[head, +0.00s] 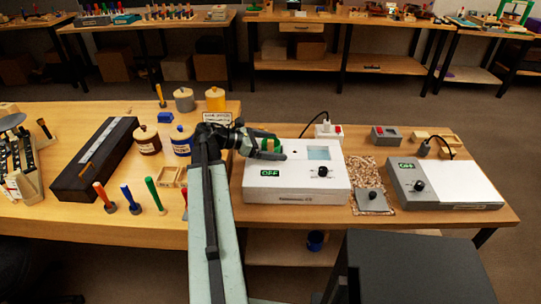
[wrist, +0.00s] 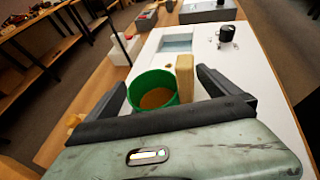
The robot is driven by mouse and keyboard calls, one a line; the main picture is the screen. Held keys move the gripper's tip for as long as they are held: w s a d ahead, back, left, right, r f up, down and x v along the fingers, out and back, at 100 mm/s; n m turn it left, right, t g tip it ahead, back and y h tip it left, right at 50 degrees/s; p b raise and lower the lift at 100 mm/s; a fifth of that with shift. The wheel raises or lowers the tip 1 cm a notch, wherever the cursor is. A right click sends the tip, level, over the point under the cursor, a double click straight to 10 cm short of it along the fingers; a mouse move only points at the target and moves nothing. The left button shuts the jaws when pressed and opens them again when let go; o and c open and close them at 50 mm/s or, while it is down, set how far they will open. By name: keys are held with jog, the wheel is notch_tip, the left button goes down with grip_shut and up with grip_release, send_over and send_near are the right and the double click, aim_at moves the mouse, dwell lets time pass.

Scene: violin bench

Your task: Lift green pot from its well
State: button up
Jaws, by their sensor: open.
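The green pot (wrist: 139,86) is a round open cup with a brown-orange filling, and a pale wooden handle (wrist: 185,80) stands at its right side. It is at the white heater box (wrist: 262,95); how deep it sits in its well is hidden. In the head view a bit of the green pot (head: 271,144) shows behind my gripper (head: 281,150), above the left part of the white box (head: 325,187). In the wrist view my gripper (wrist: 160,80) is open, its fingers on either side of the pot and handle, with no clear grip on either.
The white box has a pale blue window (head: 318,153), a black knob (head: 323,171) and an OFF display (head: 270,172). A white box with a red switch (head: 328,131) stands behind it.

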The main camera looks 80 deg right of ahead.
jog(key=c, duration=1.5)
notch_tip(320, 180, up, 10)
jog(key=p, duration=1)
jog(key=shift+r, duration=0.15)
